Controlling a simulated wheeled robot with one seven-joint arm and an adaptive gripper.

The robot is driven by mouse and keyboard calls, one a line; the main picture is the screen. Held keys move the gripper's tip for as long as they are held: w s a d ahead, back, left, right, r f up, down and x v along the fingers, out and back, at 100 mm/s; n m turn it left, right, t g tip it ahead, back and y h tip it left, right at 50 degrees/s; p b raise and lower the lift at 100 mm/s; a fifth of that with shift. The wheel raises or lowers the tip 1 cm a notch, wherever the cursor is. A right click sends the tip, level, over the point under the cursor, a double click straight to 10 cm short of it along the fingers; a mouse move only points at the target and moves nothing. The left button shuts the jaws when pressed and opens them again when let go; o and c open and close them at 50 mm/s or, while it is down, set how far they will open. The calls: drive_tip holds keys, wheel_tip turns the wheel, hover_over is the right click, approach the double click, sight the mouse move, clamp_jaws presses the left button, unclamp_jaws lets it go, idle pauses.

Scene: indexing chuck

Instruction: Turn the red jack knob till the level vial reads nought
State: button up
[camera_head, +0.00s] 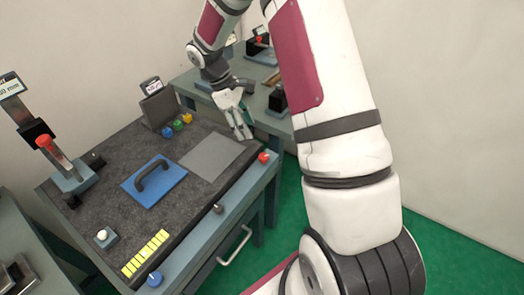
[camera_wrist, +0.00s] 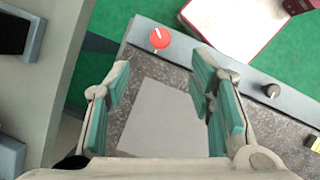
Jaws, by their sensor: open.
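A red knob (camera_head: 264,157) with a pale pointer mark sits on the bench's front rail at its right end. It shows in the wrist view as a round red dial (camera_wrist: 159,38), beyond my fingertips and near the top. My gripper (camera_head: 243,132) hangs above the right end of the bench, behind the knob and apart from it. In the wrist view my gripper (camera_wrist: 160,85) has its two green-padded fingers spread, with nothing between them. I cannot make out a level vial or its reading in either view.
A flat grey plate (camera_head: 208,160) lies on the dark bench top beside a blue plate (camera_head: 145,193) with a black handle. A dark knob (camera_head: 218,208) and a blue knob (camera_head: 154,279) sit along the front rail. A red-topped stand (camera_head: 62,165) is at left.

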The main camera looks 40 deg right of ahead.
sight(263, 156)
drive_tip(key=p+x, duration=0.2)
drive_tip(key=x, duration=1)
drive_tip(key=shift+f, duration=0.1)
drive_tip(key=c, duration=1.2)
